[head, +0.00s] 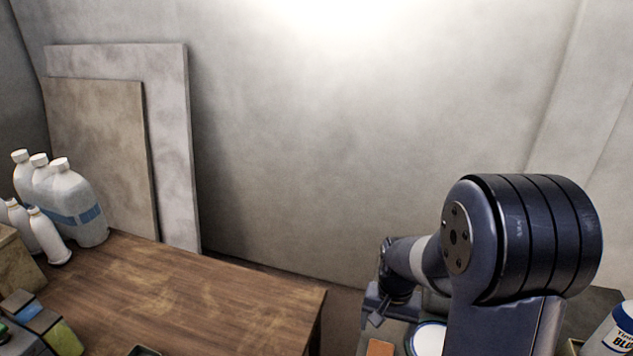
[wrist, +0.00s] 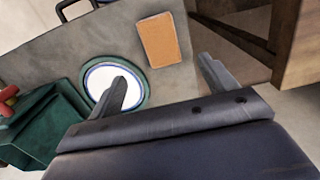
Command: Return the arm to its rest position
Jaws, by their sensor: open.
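My gripper (head: 375,314) shows in the head view at the lower right, small and partly hidden by my arm. In the wrist view my gripper (wrist: 163,78) is open, its two fingers wide apart with nothing between them. My arm is bent, with a large dark joint close to the head camera. Below the fingers is a grey surface (wrist: 190,75). A round white dish with a blue and green rim (wrist: 97,77) lies on it, partly covered by the left finger. An orange block (wrist: 158,40) lies beside the dish.
A wooden table (head: 190,290) fills the lower left, with white bottles (head: 75,205) at its far end. Boards (head: 100,150) lean on the wall. A blue-labelled tub (head: 618,330) is at the right edge. A green container (wrist: 35,130) shows in the wrist view.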

